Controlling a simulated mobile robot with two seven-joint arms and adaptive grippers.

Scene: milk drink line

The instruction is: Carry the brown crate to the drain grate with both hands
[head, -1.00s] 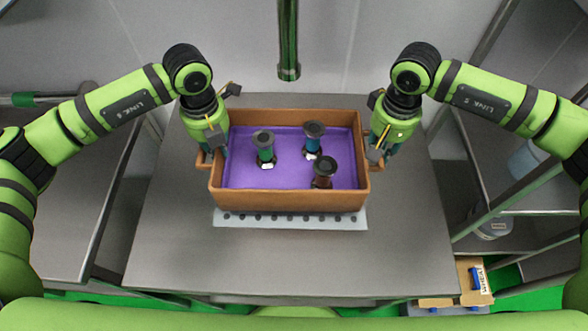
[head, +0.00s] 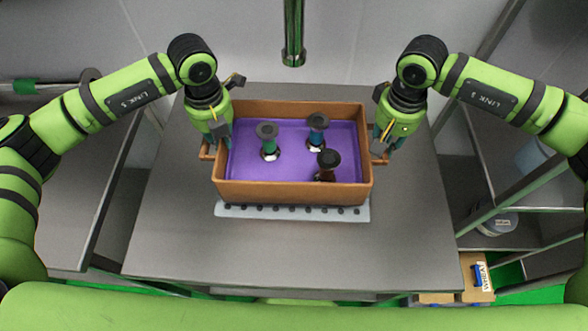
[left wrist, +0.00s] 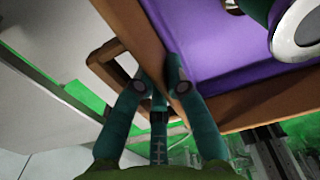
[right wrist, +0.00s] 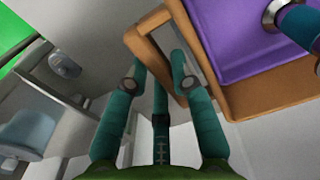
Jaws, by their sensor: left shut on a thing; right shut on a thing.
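The brown crate (head: 292,193) has a purple inside and stands upright at the middle of the table. Its front lies along the drain grate (head: 292,212), a pale strip with dark holes; the crate hides the rest of it. I cannot tell whether the crate touches the grate or is just above it. My left gripper (head: 214,148) is shut on the crate's left handle (left wrist: 103,62). My right gripper (head: 382,150) is shut on its right handle (right wrist: 146,48). Three dark-capped items stand inside: a green one (head: 268,143), a blue one (head: 316,134) and a dark red one (head: 327,166).
A green-grey spout (head: 292,45) hangs behind the crate. The grey table (head: 290,258) is clear in front and to both sides. Shelving with a pale container (head: 495,222) stands at right, and a cardboard box (head: 478,275) sits low at the front right.

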